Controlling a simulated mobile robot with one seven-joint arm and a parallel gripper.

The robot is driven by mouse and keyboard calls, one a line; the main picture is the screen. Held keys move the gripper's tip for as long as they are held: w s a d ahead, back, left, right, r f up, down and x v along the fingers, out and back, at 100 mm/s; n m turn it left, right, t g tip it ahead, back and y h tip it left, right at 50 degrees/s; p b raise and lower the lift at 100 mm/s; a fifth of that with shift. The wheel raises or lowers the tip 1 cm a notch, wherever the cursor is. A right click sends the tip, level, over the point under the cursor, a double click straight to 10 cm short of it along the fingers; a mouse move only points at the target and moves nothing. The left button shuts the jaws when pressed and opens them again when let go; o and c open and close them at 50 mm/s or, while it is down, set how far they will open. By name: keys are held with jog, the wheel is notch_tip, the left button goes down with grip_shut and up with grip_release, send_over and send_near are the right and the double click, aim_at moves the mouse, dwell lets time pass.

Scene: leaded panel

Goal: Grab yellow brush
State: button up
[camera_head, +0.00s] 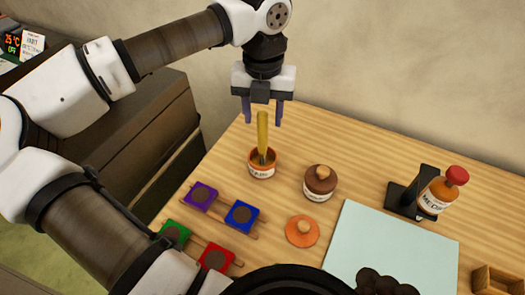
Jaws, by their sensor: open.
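The yellow brush (262,133) stands nearly upright in a small orange-rimmed pot (262,172) with a white label, near the back left of the table. Its yellow handle points up and its lower end is hidden inside the pot. My gripper (263,112) hangs above the pot, pointing down, with its two bluish fingers apart. In this view the top of the handle shows between the fingertips. I cannot tell from this one view whether the handle is in depth between them. No contact is visible.
A brown-lidded jar (320,182) and an orange lid (302,231) are right of the pot. Purple (201,195), blue (242,216), green and red blocks lie in front. A pale blue sheet (390,245) and a bottle (440,192) on a black stand are further right.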

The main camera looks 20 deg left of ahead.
aim_at(262, 128)
jog(key=f, duration=0.1)
jog(key=f+b, duration=0.1)
jog(key=f, duration=0.3)
jog(key=shift+w+a+b, duration=0.15)
jog(key=shift+w+b, duration=0.1)
jog(key=shift+b, duration=0.15)
jog(key=shift+c, duration=0.5)
grip_shut()
